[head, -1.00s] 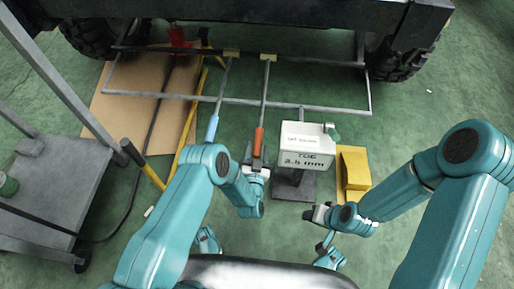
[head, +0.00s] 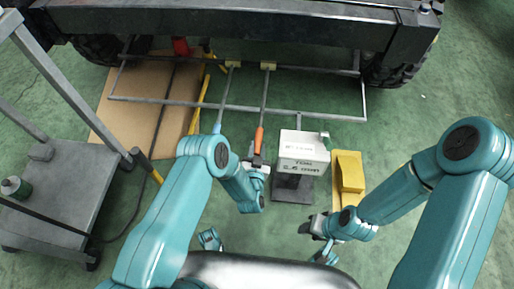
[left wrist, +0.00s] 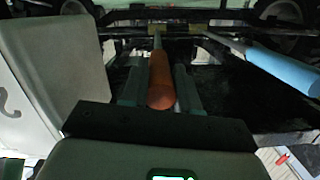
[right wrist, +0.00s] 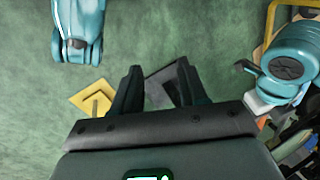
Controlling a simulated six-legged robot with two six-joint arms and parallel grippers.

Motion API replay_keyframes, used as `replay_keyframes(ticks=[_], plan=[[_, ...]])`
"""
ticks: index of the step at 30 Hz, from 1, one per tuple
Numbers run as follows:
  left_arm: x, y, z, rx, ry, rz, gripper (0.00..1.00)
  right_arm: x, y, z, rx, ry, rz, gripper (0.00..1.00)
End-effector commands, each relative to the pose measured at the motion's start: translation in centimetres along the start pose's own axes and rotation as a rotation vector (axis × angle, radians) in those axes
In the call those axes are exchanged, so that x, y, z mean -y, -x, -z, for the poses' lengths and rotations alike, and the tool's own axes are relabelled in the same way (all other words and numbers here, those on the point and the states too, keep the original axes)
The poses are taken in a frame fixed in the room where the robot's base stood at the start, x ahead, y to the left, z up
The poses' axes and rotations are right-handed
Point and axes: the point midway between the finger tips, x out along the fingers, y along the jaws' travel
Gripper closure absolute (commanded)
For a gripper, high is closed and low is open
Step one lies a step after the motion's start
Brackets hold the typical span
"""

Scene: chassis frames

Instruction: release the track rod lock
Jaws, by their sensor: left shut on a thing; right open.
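A rod with an orange handle (head: 259,139) runs back to a yellow block (head: 268,66) on a thin metal frame (head: 240,107) by the vehicle. My left gripper (head: 257,161) is shut on the handle's near end. In the left wrist view the orange handle (left wrist: 161,78) lies between the two fingers (left wrist: 160,92). A second rod with a blue handle (left wrist: 287,72) is to its right there; in the head view it is left and partly behind my arm. My right gripper (right wrist: 158,76) is open and empty above the floor. I cannot tell which part is the lock.
A white box (head: 303,150) with lettering I cannot read stands on a dark base right of my left gripper. A yellow stepped block (head: 348,172) is further right. A grey cart (head: 62,190) stands left, near a cardboard sheet (head: 135,118). Green floor is free at right.

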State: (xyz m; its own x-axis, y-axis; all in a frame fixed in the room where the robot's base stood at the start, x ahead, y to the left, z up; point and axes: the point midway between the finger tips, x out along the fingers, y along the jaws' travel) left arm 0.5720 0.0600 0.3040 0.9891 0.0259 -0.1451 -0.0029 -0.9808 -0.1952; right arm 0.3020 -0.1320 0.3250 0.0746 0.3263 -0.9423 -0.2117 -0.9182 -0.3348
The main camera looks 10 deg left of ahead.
Motion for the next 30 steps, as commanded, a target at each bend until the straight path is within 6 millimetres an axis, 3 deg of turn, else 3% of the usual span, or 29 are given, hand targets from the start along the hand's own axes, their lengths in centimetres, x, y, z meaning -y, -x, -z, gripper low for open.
replay_keyframes(ticks=[1,6,15,23,24,29,30], plan=[[0.6,0.3,3.2,0.023,0.0,-0.006,1.0,1.2,2.6,-0.3,0.007,0.01,0.001,0.57],[1.5,0.5,7.7,0.123,-0.003,-0.025,1.0,3.1,6.2,-1.3,0.034,0.038,0.004,0.57],[2.9,-0.3,14.9,0.296,-0.006,-0.058,1.0,5.1,11.6,-1.4,0.035,0.042,0.005,0.57],[3.8,-1.8,19.8,0.393,-0.01,-0.076,1.0,6.1,14.4,-1.4,0.034,0.042,0.005,0.57],[3.7,-1.8,19.3,0.4,-0.011,-0.077,0.96,6.0,14.1,-1.4,0.034,0.042,0.005,0.57],[3.6,-1.7,18.8,0.406,-0.011,-0.079,0.45,5.9,13.8,-1.4,0.035,0.041,0.005,0.57],[3.6,-1.6,18.7,0.408,-0.011,-0.079,0.45,5.9,13.8,-1.4,0.035,0.041,0.005,0.57]])
